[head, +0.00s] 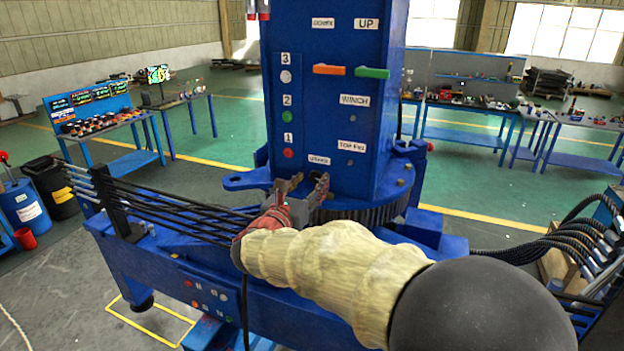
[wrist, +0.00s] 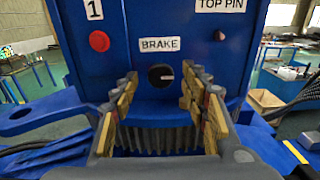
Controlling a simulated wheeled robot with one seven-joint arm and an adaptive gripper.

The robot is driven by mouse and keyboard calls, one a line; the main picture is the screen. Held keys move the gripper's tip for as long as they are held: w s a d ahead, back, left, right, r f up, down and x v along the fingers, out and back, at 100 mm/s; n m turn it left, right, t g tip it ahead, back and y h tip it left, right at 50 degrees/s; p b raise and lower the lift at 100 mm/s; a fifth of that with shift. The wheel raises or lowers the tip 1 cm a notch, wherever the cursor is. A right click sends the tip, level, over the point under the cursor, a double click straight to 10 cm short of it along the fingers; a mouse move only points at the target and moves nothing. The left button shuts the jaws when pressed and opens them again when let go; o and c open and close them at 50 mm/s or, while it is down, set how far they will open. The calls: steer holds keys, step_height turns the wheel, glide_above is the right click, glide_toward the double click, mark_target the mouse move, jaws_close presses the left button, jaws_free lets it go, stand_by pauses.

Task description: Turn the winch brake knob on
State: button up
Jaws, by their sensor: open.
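The winch brake knob (wrist: 160,76) is a round black knob with a pale pointer mark, under a BRAKE label (wrist: 160,44) on the blue column. The mark points to the right in the wrist view. My gripper (wrist: 160,90) is open, with its fingers spread on either side of the knob in that view. I cannot tell how far the fingertips are from the panel. In the head view, my gripper (head: 306,182) is in front of the column's lower face, just below the label, and the knob is hidden or too small to make out.
A red button (wrist: 99,41) marked 1 is left of the knob, and a small dark TOP PIN knob (wrist: 219,35) is right. Orange (head: 329,70) and green (head: 372,73) levers are higher on the column (head: 330,120). A toothed ring (head: 365,207) lies below.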

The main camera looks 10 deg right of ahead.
steer(key=shift+w+d, duration=0.45)
steer(key=shift+w, duration=0.1)
steer(key=c, duration=0.3)
steer(key=c, duration=0.8)
